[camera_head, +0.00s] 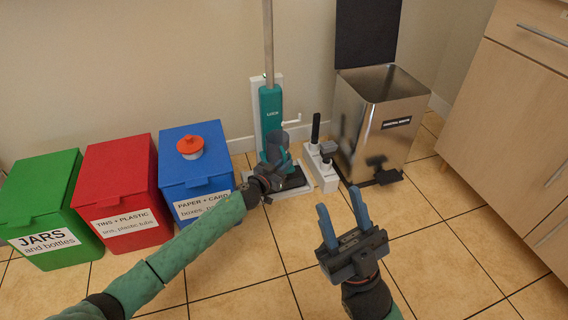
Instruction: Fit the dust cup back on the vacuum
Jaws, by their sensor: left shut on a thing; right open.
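The teal upright vacuum (270,105) stands on a white stand against the wall, its grey tube rising. A small dark grey, partly see-through cup (279,139), which looks like the dust cup, is at the lower front of the vacuum body. My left gripper (270,168) is shut on it from below and in front. My gripper and wrist hide part of it, and I cannot tell whether it is seated or only touching the vacuum. My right gripper (329,224) is open and empty, blue fingers pointing up, above the floor at front right of the vacuum.
A steel bin (362,125) with its lid up stands right of the vacuum. A white holder (323,176) with dark attachments stands between. Green (45,195), red (118,180) and blue (207,137) bins stand left; an orange-topped piece (190,145) sits on the blue one. Floor in front is clear.

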